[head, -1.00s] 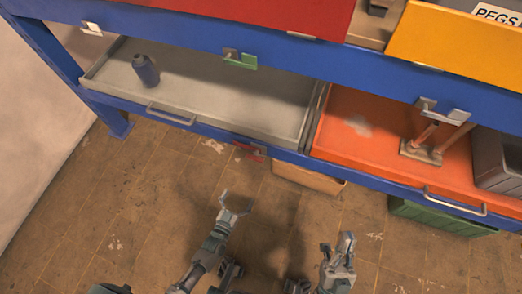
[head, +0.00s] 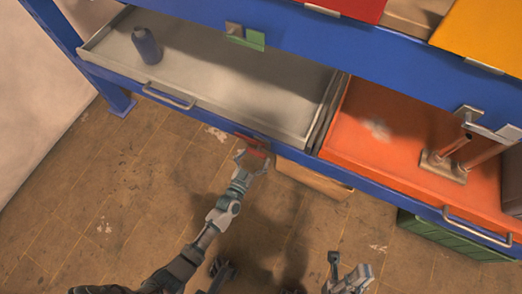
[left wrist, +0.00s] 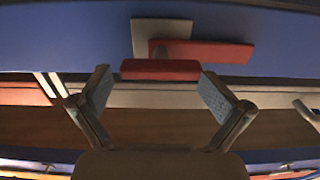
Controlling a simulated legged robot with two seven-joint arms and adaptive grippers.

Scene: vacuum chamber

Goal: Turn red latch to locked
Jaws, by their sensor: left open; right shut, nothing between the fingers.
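The red latch (head: 252,143) sits on the front blue beam below the grey drawer. In the left wrist view, the red latch (left wrist: 160,69) shows a red bar in front of a red handle on a grey-brown plate (left wrist: 160,36). My left gripper (head: 252,160) is just in front of the latch. In the left wrist view, my left gripper (left wrist: 158,88) is open, with one finger on each side of the red bar's ends; I cannot tell whether they touch it. My right gripper (head: 348,275) is shut and empty, low in the head view, away from the latch.
A grey drawer (head: 215,85) holding a dark bottle (head: 147,45) and an orange drawer (head: 385,130) lie above the beam. A green latch (head: 246,37) is on the upper beam. A cardboard box (head: 310,178) and green crate (head: 450,236) stand below. Floor space at left is clear.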

